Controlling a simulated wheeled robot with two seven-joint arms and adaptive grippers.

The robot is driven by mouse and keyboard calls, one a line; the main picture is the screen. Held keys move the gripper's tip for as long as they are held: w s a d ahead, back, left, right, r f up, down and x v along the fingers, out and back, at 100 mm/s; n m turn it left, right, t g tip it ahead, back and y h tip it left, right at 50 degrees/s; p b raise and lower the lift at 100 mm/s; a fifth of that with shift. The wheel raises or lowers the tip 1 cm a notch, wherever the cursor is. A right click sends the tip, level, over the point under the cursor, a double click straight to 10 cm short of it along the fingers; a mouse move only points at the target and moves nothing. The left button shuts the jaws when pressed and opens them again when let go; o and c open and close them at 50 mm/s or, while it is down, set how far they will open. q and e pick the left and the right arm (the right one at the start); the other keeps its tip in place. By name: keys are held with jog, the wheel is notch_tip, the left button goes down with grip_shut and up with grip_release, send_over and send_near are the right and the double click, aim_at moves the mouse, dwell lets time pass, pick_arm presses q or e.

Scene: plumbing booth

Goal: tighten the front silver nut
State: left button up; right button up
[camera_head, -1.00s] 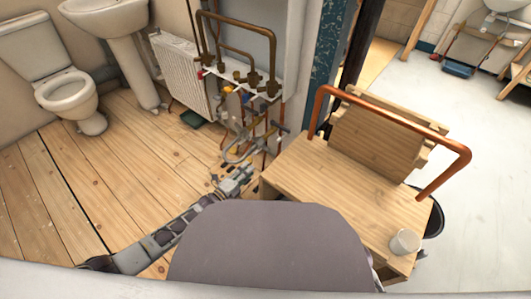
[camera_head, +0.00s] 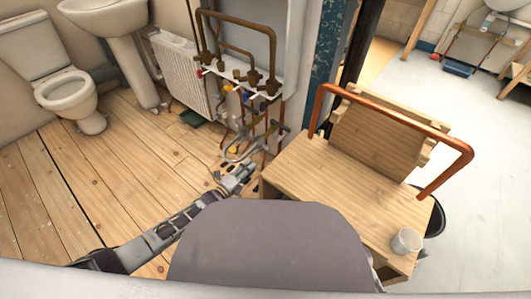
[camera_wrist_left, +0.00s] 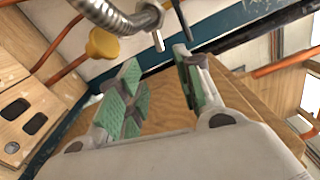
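In the head view my left gripper (camera_head: 238,177) is low by the pipework, just below a grey braided hose (camera_head: 236,152). In the left wrist view my left gripper (camera_wrist_left: 160,82) is open, its two green-padded fingers apart with nothing between them. The silver braided hose (camera_wrist_left: 112,16) crosses the top left there, beyond the fingertips. A silver fitting (camera_wrist_left: 151,19) is at the hose's end, apart from the fingers. I cannot clearly tell whether it is the front silver nut. The nut is too small to make out in the head view. My right gripper is not in view.
A yellow knob (camera_wrist_left: 102,44) is close to the left finger's side. Copper pipes and valves (camera_head: 238,78) rise against the wall beside a white radiator (camera_head: 182,72). A wooden bench (camera_head: 330,185) stands right of my gripper, with a white cup (camera_head: 406,242). Floor to the left is clear.

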aim_at(267, 150)
pick_arm(q)
jog(key=shift+b+x, duration=2.6)
jog(key=shift+x, duration=3.25)
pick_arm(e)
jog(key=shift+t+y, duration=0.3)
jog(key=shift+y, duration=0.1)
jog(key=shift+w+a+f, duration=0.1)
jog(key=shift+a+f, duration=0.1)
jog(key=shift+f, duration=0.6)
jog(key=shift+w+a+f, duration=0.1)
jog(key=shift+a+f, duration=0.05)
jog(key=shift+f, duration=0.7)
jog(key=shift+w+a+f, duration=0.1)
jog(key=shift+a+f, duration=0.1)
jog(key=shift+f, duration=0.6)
pick_arm(q)
grip_shut()
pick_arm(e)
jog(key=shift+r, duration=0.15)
